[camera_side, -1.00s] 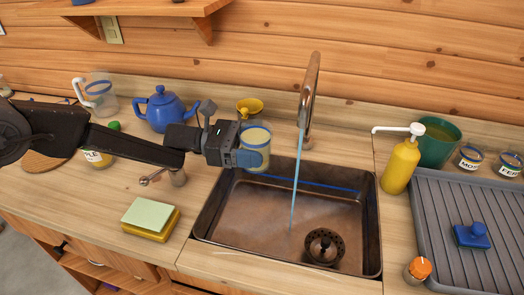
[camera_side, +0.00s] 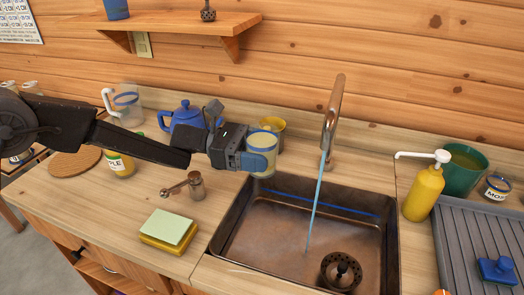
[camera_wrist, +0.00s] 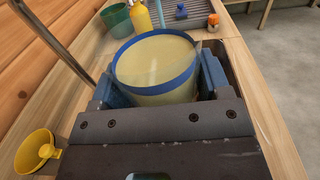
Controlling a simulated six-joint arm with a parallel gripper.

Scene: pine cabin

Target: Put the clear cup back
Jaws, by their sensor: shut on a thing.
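The clear cup (camera_side: 267,144) has a blue rim band and pale yellowish contents or tint; I cannot tell which. It looks roughly upright, held above the counter by the sink's back left corner. My gripper (camera_side: 256,161) is shut on it, with blue fingers on its sides. In the wrist view the cup (camera_wrist: 155,65) sits between the two fingers (camera_wrist: 158,92), its open top showing. Its base is mostly hidden by my gripper.
The sink (camera_side: 300,228) has water running from its tap (camera_side: 333,110). A yellow funnel-like vessel (camera_wrist: 38,150) stands behind the cup. The soap bottle (camera_side: 424,190) stands right.

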